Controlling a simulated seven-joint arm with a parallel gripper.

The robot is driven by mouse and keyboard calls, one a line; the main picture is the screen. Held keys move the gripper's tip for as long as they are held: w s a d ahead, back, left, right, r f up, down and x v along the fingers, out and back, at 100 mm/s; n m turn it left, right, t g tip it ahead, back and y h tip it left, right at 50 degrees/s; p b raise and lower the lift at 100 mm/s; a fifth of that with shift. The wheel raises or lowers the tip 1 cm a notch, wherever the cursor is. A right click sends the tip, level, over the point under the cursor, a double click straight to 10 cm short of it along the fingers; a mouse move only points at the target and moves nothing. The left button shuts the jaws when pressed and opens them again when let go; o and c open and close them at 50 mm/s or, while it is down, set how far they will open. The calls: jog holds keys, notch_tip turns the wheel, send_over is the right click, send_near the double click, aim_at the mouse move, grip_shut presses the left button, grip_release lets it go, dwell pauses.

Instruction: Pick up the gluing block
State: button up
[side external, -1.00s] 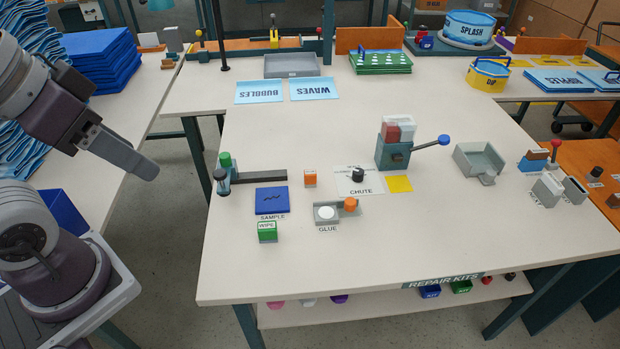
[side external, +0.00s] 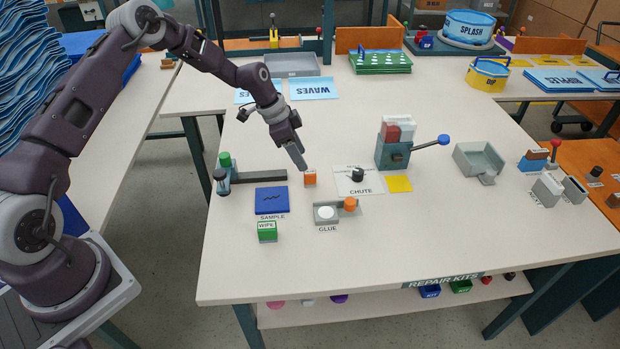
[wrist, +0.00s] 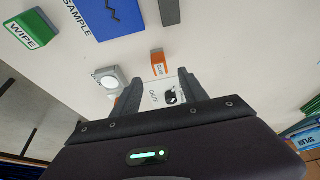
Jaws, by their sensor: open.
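A small orange block (side external: 310,179) stands on the table between the blue sample pad and the chute card. A second orange piece (side external: 350,204) sits at the grey glue tray (side external: 325,219), beside a white disc. My gripper (side external: 302,166) points down just above and left of the first block in the side view. In the wrist view my gripper (wrist: 160,80) is open and empty, with the block beyond the gap between its fingertips.
The blue sample pad (side external: 271,200), green wipe block (side external: 267,232) and dark bar (side external: 260,176) lie to the left. The chute card (side external: 358,181) with a black knob is close on the right. A lever press (side external: 394,147) stands behind it. The table front is clear.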

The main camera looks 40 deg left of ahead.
aim_at(308, 172)
jog(key=x, duration=0.8)
jog(key=shift+f, duration=0.3)
grip_shut()
